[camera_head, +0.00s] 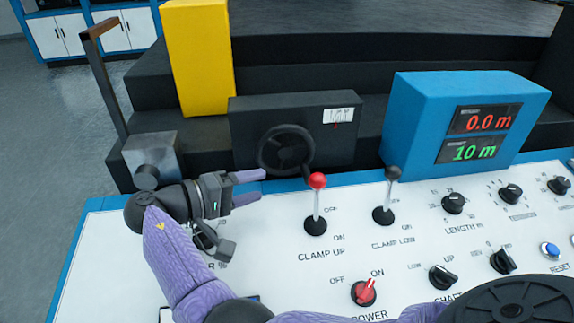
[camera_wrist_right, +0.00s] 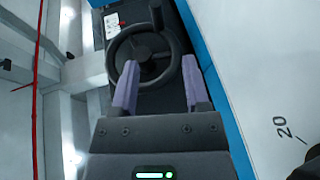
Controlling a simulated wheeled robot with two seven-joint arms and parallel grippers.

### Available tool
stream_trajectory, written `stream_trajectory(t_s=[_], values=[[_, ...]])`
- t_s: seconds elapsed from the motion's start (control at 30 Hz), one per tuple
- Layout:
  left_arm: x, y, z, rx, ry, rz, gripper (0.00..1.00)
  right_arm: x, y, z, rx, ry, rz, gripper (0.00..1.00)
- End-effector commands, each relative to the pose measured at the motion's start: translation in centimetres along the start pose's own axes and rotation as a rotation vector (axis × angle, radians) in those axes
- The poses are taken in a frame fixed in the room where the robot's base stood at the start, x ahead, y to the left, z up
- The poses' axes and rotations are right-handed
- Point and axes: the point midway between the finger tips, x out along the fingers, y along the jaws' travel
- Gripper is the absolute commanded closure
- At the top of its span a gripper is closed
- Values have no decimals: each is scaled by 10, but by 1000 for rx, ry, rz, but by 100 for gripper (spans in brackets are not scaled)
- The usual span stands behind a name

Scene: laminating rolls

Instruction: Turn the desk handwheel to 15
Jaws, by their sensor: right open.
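The black handwheel (camera_head: 286,150) is on the front of a dark box (camera_head: 250,115) at the back of the desk. A small white scale card (camera_head: 339,115) is at the box's upper right; I cannot read its value. My right gripper (camera_head: 253,185) is open and empty, just left of and below the wheel, its purple fingers pointing right. In the right wrist view the handwheel (camera_wrist_right: 144,56) is ahead of the gripper (camera_wrist_right: 160,75), with the hub between the fingers and the knob at the top. I cannot tell whether the fingers touch the rim. My left gripper is out of view.
A blue display box (camera_head: 465,115) reads 0.0 m and 10 m. A yellow block (camera_head: 199,60) is behind. Several knobs fill the right side.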

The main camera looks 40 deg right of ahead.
Motion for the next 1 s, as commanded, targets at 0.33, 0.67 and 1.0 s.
stream_trajectory(t_s=[0.33,0.67,1.0], values=[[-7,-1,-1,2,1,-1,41,74,1,1,1,-5,2,40],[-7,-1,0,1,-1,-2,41,98,1,0,0,-1,1,40],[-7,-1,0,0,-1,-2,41,97,1,0,0,-1,1,89]])
